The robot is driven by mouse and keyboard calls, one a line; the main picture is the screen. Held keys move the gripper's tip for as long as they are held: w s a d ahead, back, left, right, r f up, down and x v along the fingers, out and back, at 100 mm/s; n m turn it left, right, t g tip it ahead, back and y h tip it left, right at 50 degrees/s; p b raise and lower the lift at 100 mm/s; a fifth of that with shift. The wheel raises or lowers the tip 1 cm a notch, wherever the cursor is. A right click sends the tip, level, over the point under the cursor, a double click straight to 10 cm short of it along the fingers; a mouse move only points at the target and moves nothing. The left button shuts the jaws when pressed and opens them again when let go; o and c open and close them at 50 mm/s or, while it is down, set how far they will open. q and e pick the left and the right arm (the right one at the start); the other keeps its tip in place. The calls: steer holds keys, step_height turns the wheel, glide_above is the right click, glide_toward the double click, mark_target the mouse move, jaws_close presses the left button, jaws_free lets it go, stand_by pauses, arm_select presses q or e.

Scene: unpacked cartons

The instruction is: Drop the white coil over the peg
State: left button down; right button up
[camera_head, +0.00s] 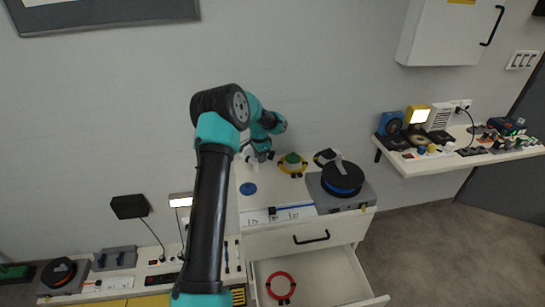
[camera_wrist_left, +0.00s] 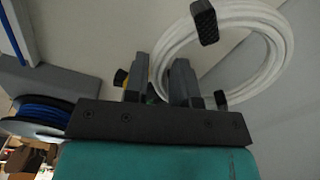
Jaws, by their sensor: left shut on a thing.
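My left gripper (camera_head: 262,153) is over the back left of the white cabinet top, with its arm reaching in from the lower left. In the left wrist view the gripper (camera_wrist_left: 163,82) is shut on the white coil (camera_wrist_left: 274,28), a ring of white cable with black ties. The ring sticks out to the right of the fingers. In the head view the coil is too small and covered to make out well. My right gripper is out of view.
A grey unit with a blue cable reel (camera_head: 342,180) stands at the cabinet's right; the reel also shows in the left wrist view (camera_wrist_left: 42,112). A blue disc (camera_head: 248,188) lies at left. The open drawer below holds a red coil (camera_head: 281,286).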

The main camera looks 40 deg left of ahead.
arm_select(q)
steer(key=shift+f, duration=0.2)
stand_by(0.4)
glide_above(261, 178)
steer(key=shift+w+a+f, duration=0.1)
steer(key=shift+f, duration=2)
steer(key=shift+m, duration=0.3)
steer(key=shift+f, duration=2.6)
steer(key=c, duration=0.9)
jaws_free()
steer(key=shift+o, duration=0.2)
step_height(261, 178, up, 17)
steer(key=shift+r, duration=0.2)
